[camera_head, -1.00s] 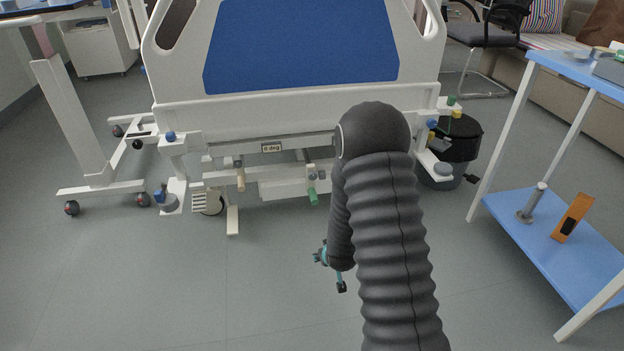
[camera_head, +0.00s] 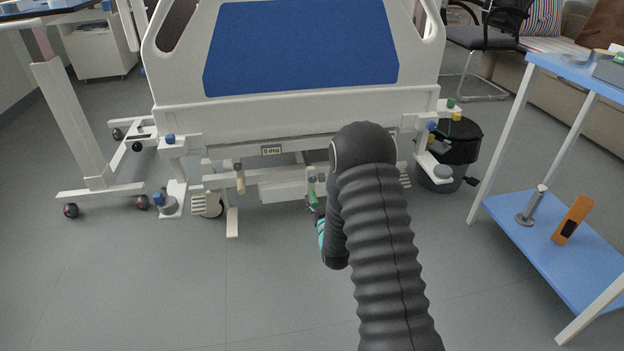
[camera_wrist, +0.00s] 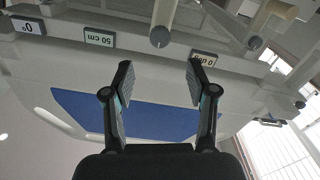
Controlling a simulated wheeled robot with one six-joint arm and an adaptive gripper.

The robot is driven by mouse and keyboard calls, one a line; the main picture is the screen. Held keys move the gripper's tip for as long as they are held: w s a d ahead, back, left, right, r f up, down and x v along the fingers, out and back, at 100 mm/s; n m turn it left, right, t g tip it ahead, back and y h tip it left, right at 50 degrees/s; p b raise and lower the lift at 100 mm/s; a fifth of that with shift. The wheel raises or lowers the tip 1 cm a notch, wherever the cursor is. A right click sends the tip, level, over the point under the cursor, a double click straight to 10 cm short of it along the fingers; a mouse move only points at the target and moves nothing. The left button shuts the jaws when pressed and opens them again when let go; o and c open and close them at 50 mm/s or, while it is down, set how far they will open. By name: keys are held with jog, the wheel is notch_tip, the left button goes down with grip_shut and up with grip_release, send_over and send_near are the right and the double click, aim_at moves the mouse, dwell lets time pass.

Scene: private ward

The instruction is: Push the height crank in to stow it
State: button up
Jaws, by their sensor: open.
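Below the bed's white end panel, a crank with a green grip (camera_head: 313,195) and one with a beige grip (camera_head: 240,178) stick out. In the wrist view, which is upside down, a pale crank end (camera_wrist: 160,37) points at the camera, above and between my fingertips. A "50 cm" label (camera_wrist: 99,39) is left of it and a "0 deg" label (camera_wrist: 203,60) right. I cannot tell for certain which crank is the height crank. My gripper (camera_wrist: 160,82) is open with nothing between its fingers. In the head view it is mostly hidden by my arm, near the green-gripped crank.
A second crank with a beige grip (camera_wrist: 280,10) shows at the wrist view's upper right. A blue-shelved trolley (camera_head: 545,245) stands at right, a black-topped bin (camera_head: 455,150) beside the bed, and an overbed table base (camera_head: 95,190) at left. The floor before the bed is clear.

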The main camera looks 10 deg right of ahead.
aim_at(313, 180)
jog(key=w, duration=1)
jog(key=shift+w, duration=0.3)
grip_shut()
